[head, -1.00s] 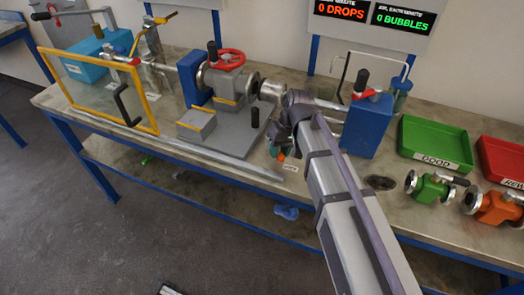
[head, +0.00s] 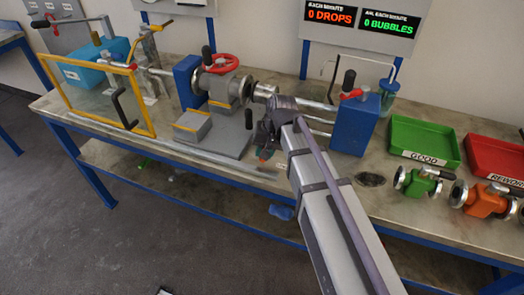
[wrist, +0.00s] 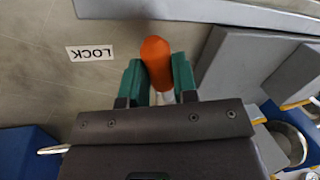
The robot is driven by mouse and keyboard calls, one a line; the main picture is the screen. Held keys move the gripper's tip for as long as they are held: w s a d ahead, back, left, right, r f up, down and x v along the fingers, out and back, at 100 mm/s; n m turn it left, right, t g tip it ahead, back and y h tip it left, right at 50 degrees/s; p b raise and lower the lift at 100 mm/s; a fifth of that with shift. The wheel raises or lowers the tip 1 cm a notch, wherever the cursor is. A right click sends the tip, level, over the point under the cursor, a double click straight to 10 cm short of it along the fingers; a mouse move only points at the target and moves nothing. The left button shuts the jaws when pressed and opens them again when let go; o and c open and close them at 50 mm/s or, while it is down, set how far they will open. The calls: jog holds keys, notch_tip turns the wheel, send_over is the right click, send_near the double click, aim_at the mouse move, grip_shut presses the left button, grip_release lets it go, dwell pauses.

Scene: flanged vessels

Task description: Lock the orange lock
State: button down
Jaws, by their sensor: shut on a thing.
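The orange lock (wrist: 157,62) shows in the wrist view as a rounded orange grip, upper centre, between the two green fingers of my gripper (wrist: 158,82). The fingers are shut on its sides. A pale stem shows just below the orange part, and the rest is hidden by the gripper. A white label reading LOCK (wrist: 90,53) lies on the bench left of the grip. In the head view my gripper (head: 266,150) is low over the bench, in front of the grey fixture; the lock is mostly hidden there.
A blue block (head: 355,125) stands to the right. Further right are a green GOOD tray (head: 425,140), a red tray (head: 497,155) and small green and orange valves. A yellow-framed clear guard (head: 150,108) is at left.

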jog(key=c, duration=0.9)
grip_release()
jog(key=p+v, duration=1)
jog(key=shift+r, duration=0.4)
jog(key=s+d+n+h, duration=0.1)
jog(key=s+d+h, duration=0.2)
jog(key=s+d, duration=0.7)
jog(key=s, duration=0.3)
jog(key=shift+d+f, duration=0.2)
jog(key=shift+f, duration=0.15)
